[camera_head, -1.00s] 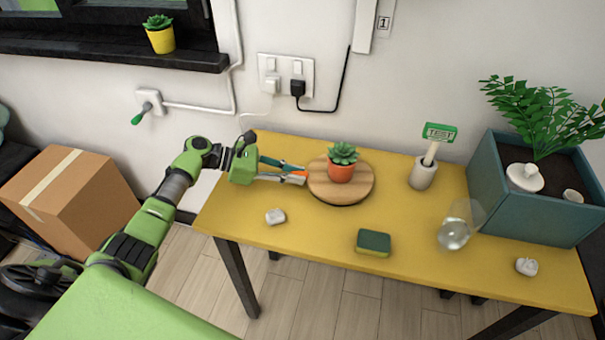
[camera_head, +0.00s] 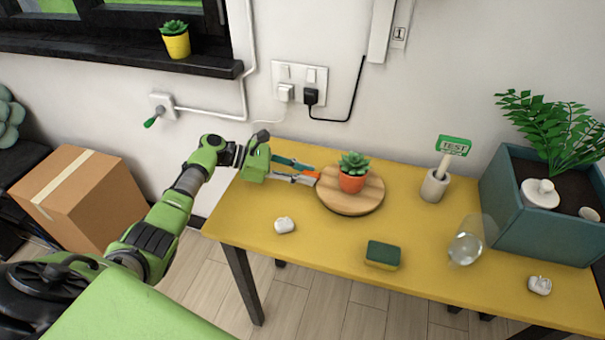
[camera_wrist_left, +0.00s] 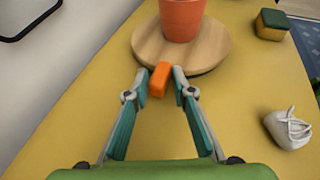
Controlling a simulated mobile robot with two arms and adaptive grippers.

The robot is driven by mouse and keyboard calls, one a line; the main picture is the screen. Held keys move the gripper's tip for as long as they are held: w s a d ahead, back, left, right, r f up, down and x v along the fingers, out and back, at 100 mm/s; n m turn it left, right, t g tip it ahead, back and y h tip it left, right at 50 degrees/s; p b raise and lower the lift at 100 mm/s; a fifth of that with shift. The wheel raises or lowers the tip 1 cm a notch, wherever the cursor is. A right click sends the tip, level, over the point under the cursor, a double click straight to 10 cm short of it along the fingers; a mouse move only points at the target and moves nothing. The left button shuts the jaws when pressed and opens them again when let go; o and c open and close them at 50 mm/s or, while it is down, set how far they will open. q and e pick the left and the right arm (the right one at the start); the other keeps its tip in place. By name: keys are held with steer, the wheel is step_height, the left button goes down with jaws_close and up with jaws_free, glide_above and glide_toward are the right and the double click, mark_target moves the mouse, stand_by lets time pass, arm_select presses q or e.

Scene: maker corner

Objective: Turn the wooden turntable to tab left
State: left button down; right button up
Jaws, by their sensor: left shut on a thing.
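The round wooden turntable (camera_head: 352,205) lies on the yellow table with a succulent in an orange pot (camera_head: 352,181) on it. In the left wrist view the turntable (camera_wrist_left: 150,50) and the pot (camera_wrist_left: 182,18) are ahead of the fingers. An orange tab (camera_wrist_left: 159,79) sticks out from the turntable's near edge; in the head view the tab (camera_head: 312,174) is at its left side. My left gripper (camera_head: 314,178) is shut on the tab, its fingertips (camera_wrist_left: 160,82) on either side of it. My right gripper is not in view.
A green-yellow sponge (camera_head: 382,255), a small white object (camera_head: 285,225) and a clear glass (camera_head: 466,246) are on the table's front half. A TEST sign in a holder (camera_head: 435,185) and a teal planter (camera_head: 545,225) stand to the right. The wall is behind.

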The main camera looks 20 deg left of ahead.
arm_select(q)
steer(key=shift+w+d+r+t, duration=0.1)
steer(key=shift+w+r+t, duration=0.2)
steer(key=shift+w+r, duration=0.05)
steer(key=c, duration=2)
jaws_free()
steer(key=shift+w, duration=0.1)
steer(key=shift+o, duration=0.2)
steer(key=shift+d+f, duration=0.15)
steer(key=shift+f, duration=0.05)
steer(key=shift+f, duration=0.15)
steer(key=v, duration=1.2)
steer(key=shift+r, duration=0.25)
